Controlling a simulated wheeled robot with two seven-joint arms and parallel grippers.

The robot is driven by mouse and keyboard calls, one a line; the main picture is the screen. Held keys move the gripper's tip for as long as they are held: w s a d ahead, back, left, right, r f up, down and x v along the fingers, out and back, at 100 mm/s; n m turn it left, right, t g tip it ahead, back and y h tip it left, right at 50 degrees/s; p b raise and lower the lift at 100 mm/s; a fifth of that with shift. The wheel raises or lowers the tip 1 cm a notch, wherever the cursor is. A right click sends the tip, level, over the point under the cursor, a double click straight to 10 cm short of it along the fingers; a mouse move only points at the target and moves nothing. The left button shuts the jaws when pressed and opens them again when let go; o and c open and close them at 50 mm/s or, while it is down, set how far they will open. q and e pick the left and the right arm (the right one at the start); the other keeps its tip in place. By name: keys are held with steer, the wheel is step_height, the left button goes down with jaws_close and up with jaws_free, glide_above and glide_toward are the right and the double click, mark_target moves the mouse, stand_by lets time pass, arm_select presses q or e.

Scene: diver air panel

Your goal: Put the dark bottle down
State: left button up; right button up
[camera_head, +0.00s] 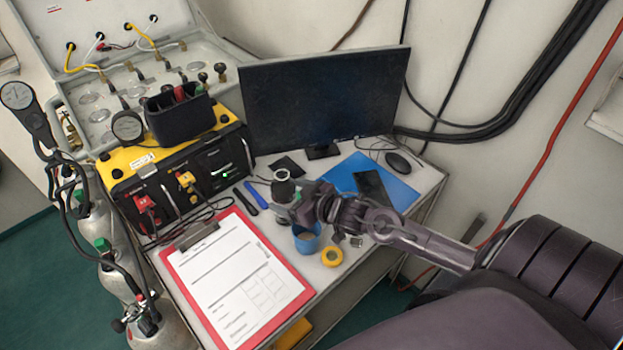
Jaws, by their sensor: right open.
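The dark bottle (283,188) with a grey top stands upright near the middle of the table (228,186), in front of the monitor. My right arm reaches in from the right, and my right gripper (288,206) is at the bottle, its jaws open. The gripper hides the bottle's lower part, so I cannot tell whether its base touches the table or whether a finger touches it. My left gripper is not in view.
A blue cup (307,240) and a yellow tape roll (332,256) sit close below my right gripper. A red clipboard (237,284) lies front left. Pens (256,195) lie left of the bottle. A blue mat (400,190) with a phone lies right. The monitor (322,100) stands behind.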

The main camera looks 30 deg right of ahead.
steer(key=v, duration=0.9)
steer(key=shift+s, duration=0.3)
